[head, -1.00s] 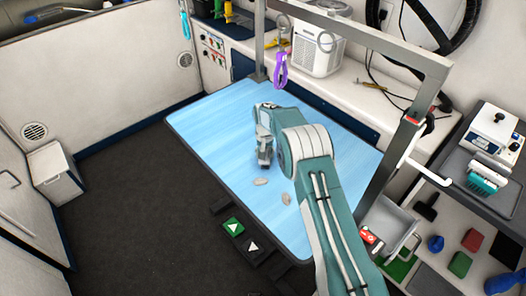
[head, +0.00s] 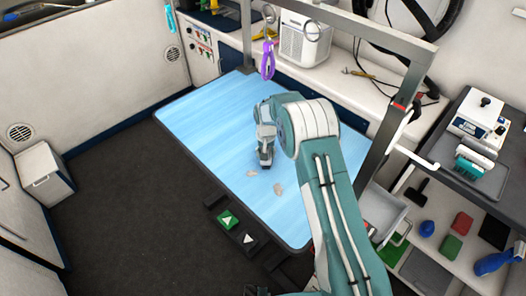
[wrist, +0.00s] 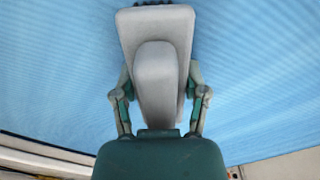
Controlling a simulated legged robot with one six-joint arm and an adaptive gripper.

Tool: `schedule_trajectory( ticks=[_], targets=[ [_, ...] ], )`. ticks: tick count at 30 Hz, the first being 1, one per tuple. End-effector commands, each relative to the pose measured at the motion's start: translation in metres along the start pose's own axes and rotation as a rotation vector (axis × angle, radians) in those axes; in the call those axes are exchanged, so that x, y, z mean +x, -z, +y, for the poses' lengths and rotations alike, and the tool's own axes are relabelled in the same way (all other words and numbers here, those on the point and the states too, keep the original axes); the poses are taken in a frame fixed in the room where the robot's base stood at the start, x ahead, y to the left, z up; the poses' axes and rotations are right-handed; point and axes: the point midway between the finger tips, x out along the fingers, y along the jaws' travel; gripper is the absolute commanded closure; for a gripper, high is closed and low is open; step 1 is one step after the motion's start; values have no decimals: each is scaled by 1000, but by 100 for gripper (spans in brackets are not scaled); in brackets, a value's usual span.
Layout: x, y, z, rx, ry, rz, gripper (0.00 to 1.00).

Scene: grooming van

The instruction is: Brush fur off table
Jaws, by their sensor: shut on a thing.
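The blue grooming table (head: 200,125) fills the middle of the head view. Two small pale fur tufts lie on it near its front edge, one on the left (head: 251,173) and one on the right (head: 278,188). My gripper (head: 265,140) points down over the table just behind the left tuft. In the wrist view my gripper (wrist: 160,105) is shut on a grey brush (wrist: 156,75), with a little dark bristle edge at the top. The brush's lower end is at or close to the tabletop; I cannot tell if it touches. No fur shows in the wrist view.
A metal frame (head: 375,38) with a hanging purple loop (head: 268,60) stands over the table's back and right. Green and black pedals (head: 227,219) lie at the front edge. A shelf rack (head: 455,125) is at right. Dark floor is clear at left.

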Motion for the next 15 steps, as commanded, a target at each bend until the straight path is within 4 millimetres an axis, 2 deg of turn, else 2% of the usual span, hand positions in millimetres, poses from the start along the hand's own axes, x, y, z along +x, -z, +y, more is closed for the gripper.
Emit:
schedule_trajectory(
  ticks=[10,15],
  targets=[
    [1,-21,20,2,-3,-10,87],
    [1,-25,24,2,-2,-8,87]
  ],
)
